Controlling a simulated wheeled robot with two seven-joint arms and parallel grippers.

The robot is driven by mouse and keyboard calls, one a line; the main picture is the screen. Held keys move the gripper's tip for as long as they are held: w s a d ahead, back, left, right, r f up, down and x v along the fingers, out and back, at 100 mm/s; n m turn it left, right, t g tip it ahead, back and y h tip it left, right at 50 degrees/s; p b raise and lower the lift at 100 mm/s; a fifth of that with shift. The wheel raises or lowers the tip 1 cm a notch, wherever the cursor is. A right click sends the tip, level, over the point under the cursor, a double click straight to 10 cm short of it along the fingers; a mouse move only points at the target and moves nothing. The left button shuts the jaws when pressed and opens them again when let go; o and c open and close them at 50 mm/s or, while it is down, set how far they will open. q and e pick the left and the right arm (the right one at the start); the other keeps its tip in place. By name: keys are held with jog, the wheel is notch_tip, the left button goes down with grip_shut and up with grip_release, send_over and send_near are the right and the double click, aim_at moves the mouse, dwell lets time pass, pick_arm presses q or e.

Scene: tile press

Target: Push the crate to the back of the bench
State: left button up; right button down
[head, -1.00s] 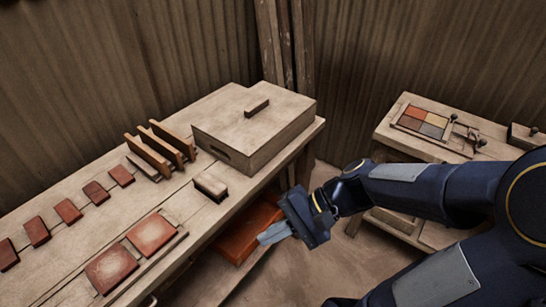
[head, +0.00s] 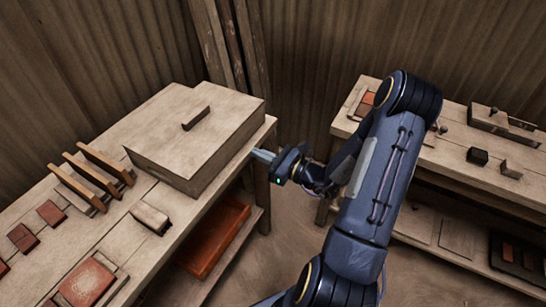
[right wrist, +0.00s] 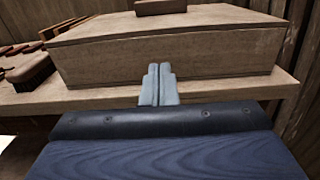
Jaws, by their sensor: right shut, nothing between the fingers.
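The crate (head: 200,140) is a closed pale wooden box with a bar handle on its lid. It sits on the left bench (head: 118,226), close to the bench's right edge. In the right wrist view the crate (right wrist: 220,65) fills the upper middle. My right gripper (head: 262,155) is shut and empty, with its fingertips pointing at the crate's right side by the bench edge. In the right wrist view the closed fingers (right wrist: 160,84) overlap the crate's lower side; I cannot tell whether they touch it. My left gripper is not in view.
Upright wooden boards (head: 92,173) and several reddish tiles (head: 87,282) are on the bench to the left. A red tray (head: 214,236) is on the shelf below. A second bench (head: 450,140) stands at the right.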

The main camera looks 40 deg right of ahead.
aim_at(231, 143)
jog(key=p+x, duration=0.1)
jog(key=x, duration=0.5)
jog(key=shift+w+a, duration=0.2)
jog(key=shift+w, duration=0.1)
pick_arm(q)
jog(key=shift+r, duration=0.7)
